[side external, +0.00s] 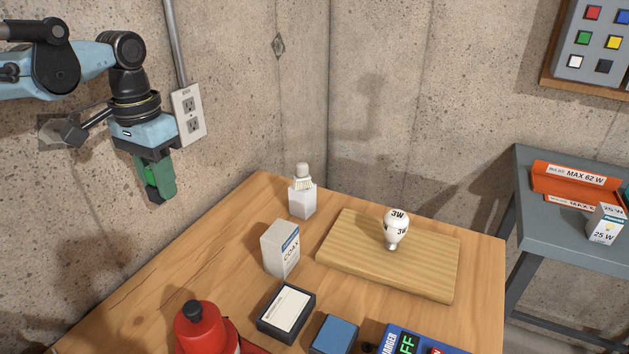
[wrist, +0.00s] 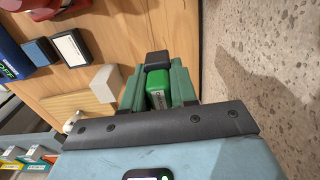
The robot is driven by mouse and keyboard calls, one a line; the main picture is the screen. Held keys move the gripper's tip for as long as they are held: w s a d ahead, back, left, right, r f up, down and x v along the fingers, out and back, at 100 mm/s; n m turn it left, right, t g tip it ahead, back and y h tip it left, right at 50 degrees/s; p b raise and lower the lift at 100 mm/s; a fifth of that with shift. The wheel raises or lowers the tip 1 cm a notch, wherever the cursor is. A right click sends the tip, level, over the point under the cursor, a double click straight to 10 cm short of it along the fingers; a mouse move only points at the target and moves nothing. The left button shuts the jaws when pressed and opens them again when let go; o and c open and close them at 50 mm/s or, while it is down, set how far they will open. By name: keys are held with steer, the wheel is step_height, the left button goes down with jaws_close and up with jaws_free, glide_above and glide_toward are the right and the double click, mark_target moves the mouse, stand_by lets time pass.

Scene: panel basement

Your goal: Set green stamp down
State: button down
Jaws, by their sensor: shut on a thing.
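My gripper (side external: 156,180) hangs in the air near the left wall, above and to the left of the wooden table (side external: 190,285). It is shut on the green stamp (side external: 151,174). In the wrist view the green stamp (wrist: 158,88) sits between the two green fingers of my gripper (wrist: 158,85), with a dark end beyond it. The fingers hide part of the stamp in both views.
On the table stand a white brush holder (side external: 302,203), a COAX box (side external: 281,250), a dark pad with a white label (side external: 287,312), a blue pad (side external: 334,336) and a red extinguisher (side external: 203,330). A bulb (side external: 396,228) stands on a wooden board (side external: 440,275). The table's left part looks clear.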

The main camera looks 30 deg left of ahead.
steer(key=s+d+f+m, duration=0.3)
steer(key=d+m, duration=0.3)
steer(key=d, duration=0.4)
steer(key=s+d+f+m, duration=0.35)
steer(key=d+m, duration=0.25)
steer(key=d, duration=0.4)
steer(key=s+d+f+m, duration=0.35)
steer(key=d+m, duration=0.25)
steer(key=d, duration=0.3)
steer(key=shift+s+d+f, duration=0.1)
steer(key=shift+d+f, duration=0.05)
steer(key=shift+f, duration=1.75)
steer(key=shift+d+f, duration=0.1)
steer(key=shift+f, duration=1.75)
steer(key=shift+f, duration=0.1)
steer(key=c, duration=0.9)
jaws_free()
